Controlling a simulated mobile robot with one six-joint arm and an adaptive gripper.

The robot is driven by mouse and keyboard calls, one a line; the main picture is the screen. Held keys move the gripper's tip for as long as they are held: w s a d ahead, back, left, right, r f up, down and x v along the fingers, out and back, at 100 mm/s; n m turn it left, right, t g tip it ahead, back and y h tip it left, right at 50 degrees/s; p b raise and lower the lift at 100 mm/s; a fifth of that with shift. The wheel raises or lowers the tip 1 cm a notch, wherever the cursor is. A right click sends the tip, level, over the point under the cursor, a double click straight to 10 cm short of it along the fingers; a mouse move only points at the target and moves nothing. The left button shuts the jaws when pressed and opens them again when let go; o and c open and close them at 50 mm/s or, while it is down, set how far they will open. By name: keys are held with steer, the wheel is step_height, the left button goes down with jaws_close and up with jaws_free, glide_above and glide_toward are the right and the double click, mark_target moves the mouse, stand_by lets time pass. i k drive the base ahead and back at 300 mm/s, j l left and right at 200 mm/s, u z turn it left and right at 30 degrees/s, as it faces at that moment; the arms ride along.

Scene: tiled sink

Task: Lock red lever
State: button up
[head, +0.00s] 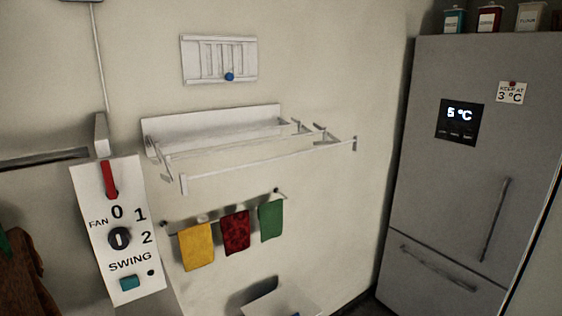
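A red lever (109,179) sits at the top of a white control panel (130,270) on the left of the head view. The lever stands nearly upright in the panel face. A grey-white piece (101,135) rises just above the panel, behind the lever's upper end. The panel also bears a black fan knob (119,238) among the marks 0, 1 and 2, and a teal swing button (130,283) near its bottom. I cannot tell from this view whether the lever is locked. My gripper is not in view.
A white wall rack (213,131) juts out right of the panel. Below it a rail holds yellow (196,247), red (236,233) and green (271,220) cloths. A grey fridge (470,180) stands at the right. A brown cloth (22,275) hangs at the lower left.

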mark_target(111, 191)
steer(key=u, duration=1.45)
